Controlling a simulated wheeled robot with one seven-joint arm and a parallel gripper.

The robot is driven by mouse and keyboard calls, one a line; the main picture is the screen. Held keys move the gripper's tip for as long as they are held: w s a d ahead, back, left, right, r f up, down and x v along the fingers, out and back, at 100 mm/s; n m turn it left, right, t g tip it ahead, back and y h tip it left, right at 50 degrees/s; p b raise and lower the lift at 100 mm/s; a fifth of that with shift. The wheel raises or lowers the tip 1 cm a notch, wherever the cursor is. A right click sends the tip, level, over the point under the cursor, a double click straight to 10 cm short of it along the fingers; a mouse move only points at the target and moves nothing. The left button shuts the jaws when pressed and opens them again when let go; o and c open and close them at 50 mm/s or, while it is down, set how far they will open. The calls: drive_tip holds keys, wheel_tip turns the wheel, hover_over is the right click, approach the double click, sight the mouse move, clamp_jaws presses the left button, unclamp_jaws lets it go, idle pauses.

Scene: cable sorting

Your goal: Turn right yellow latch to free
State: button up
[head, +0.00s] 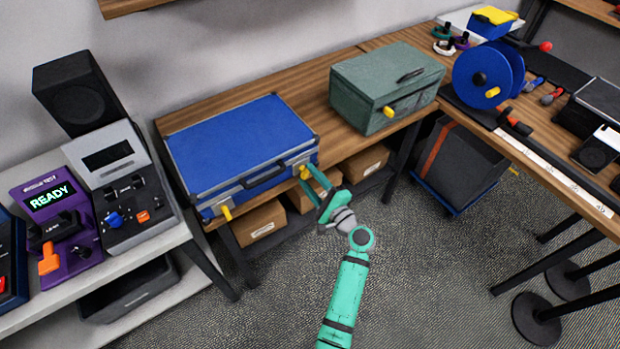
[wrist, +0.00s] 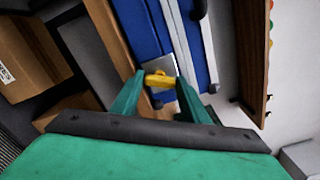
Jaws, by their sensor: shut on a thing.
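The blue case (head: 240,140) lies closed on the wooden bench, with its handle and two yellow latches on the front side. The left yellow latch (head: 227,212) hangs near the case's front left corner. The right yellow latch (head: 305,172) is at the front right, at the tips of my gripper (head: 315,180). In the wrist view, the fingers of my gripper (wrist: 160,82) are shut on the right yellow latch (wrist: 158,79), which lies across between them against a metal plate on the blue case (wrist: 150,30).
A green toolbox (head: 385,80) with a yellow latch stands to the right on the bench. Cardboard boxes (head: 262,222) sit on the shelf below. A blue cable reel (head: 480,78) stands on the right bench. The floor around my arm is clear.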

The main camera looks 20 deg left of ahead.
drive_tip(key=n, duration=0.5)
drive_tip(key=shift+f, duration=0.1)
drive_tip(key=shift+n, duration=0.4)
drive_tip(key=o, duration=1.1)
drive_tip(key=shift+c, duration=0.2)
drive_tip(key=v, duration=1.1)
drive_tip(key=shift+a, duration=0.1)
